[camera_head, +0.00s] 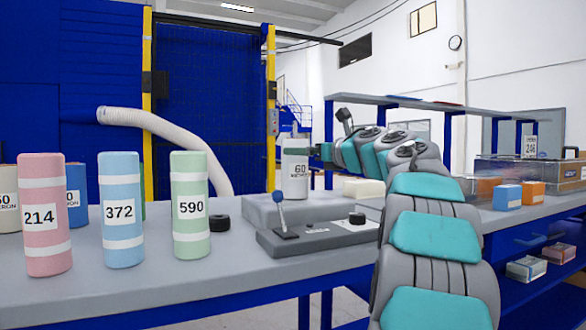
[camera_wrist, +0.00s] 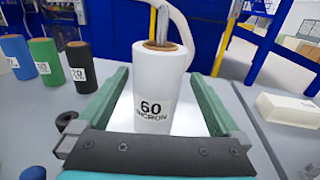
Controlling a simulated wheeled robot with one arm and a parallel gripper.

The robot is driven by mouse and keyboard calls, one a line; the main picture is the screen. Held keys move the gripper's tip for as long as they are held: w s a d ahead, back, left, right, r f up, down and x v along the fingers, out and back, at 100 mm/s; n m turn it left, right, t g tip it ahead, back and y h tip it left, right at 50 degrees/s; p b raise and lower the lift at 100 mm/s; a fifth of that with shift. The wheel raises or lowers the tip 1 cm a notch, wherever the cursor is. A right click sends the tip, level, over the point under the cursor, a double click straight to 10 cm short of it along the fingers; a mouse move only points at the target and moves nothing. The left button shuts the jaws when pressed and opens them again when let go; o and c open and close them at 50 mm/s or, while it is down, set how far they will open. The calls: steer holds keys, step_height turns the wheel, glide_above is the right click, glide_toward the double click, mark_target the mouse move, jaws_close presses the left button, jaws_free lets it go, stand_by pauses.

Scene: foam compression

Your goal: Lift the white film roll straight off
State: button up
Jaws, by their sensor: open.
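The white film roll (camera_head: 295,178), labelled 60 micron, stands upright on a grey machine (camera_head: 330,228) with a lever. In the wrist view the white film roll (camera_wrist: 160,82) rises between the two green fingers of my gripper (camera_wrist: 160,76). The fingers are open, one on each side, with a visible gap to the roll on both sides. A metal spindle (camera_wrist: 161,24) sticks up out of the roll's brown core. The roll's foot on the machine is hidden by the gripper's dark crossbar in the wrist view.
Pink (camera_head: 45,215), light blue (camera_head: 121,210) and light green (camera_head: 190,205) rolls stand on the bench at left, with more rolls behind. A black knob-like piece (camera_head: 220,223) lies near the machine. A cream block (camera_wrist: 288,108) lies to the right. A white hose (camera_head: 185,125) hangs behind.

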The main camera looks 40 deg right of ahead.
steer(key=w+p, duration=0.1)
steer(key=w, duration=0.4)
steer(key=shift+r, duration=0.1)
steer(key=c, duration=1.4)
steer(key=shift+c, duration=0.7)
steer(key=shift+r, duration=0.1)
